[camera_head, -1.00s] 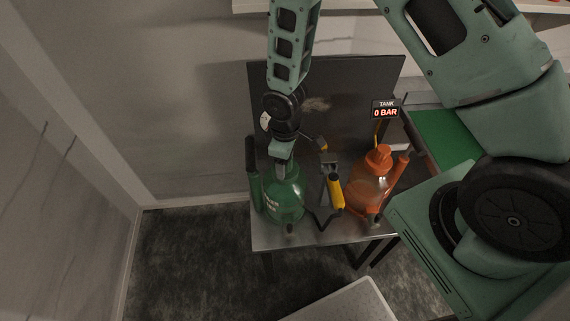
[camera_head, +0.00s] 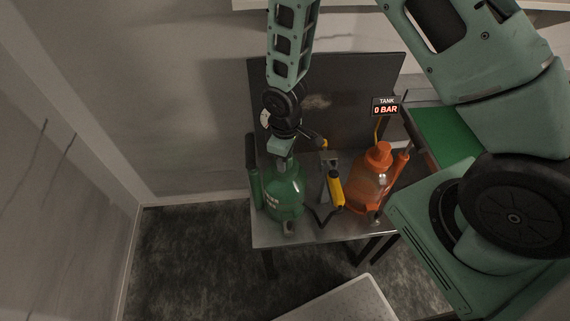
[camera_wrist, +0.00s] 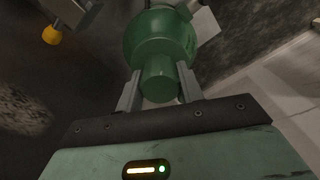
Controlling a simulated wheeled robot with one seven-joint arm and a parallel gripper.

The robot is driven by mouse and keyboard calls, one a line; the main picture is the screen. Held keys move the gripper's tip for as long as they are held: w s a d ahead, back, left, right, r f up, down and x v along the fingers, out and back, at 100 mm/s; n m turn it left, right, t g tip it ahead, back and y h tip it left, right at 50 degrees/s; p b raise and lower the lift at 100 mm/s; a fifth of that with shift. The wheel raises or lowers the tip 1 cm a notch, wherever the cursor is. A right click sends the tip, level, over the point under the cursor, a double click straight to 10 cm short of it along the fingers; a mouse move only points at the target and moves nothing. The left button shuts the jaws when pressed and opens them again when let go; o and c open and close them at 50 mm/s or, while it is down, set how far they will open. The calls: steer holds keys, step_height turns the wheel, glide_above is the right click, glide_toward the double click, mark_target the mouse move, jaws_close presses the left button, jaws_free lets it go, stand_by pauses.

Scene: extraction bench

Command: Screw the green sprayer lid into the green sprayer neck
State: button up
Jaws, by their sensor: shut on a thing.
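The green sprayer (camera_head: 285,199) stands upright on the left part of the metal bench in the head view. My gripper (camera_head: 281,158) points down right above its neck, and the arm hides most of the neck and lid there. In the wrist view my gripper (camera_wrist: 160,92) has its two fingers on either side of the green lid (camera_wrist: 159,80), shut on it. The wider green body (camera_wrist: 160,38) shows just beyond the lid. I cannot tell whether the lid is seated in the neck, because the meeting line is hidden.
An orange sprayer (camera_head: 368,184) stands at the right of the bench (camera_head: 310,232). A yellow-handled tool (camera_head: 335,190) stands between the sprayers. A dark panel (camera_head: 345,105) rises behind, with a display (camera_head: 385,107) reading "TANK 0 BAR". A pale surface (camera_head: 345,302) is in front.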

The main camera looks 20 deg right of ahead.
steer(key=m, duration=1.1)
steer(key=shift+m+p, duration=0.3)
steer(key=shift+m, duration=0.1)
steer(key=m+p, duration=0.1)
steer(key=m, duration=0.5)
steer(key=shift+r+m, duration=0.1)
steer(key=shift+m, duration=0.3)
steer(key=m+p, duration=0.1)
steer(key=m, duration=0.2)
steer(key=shift+m, duration=0.4)
steer(key=o, duration=1.1)
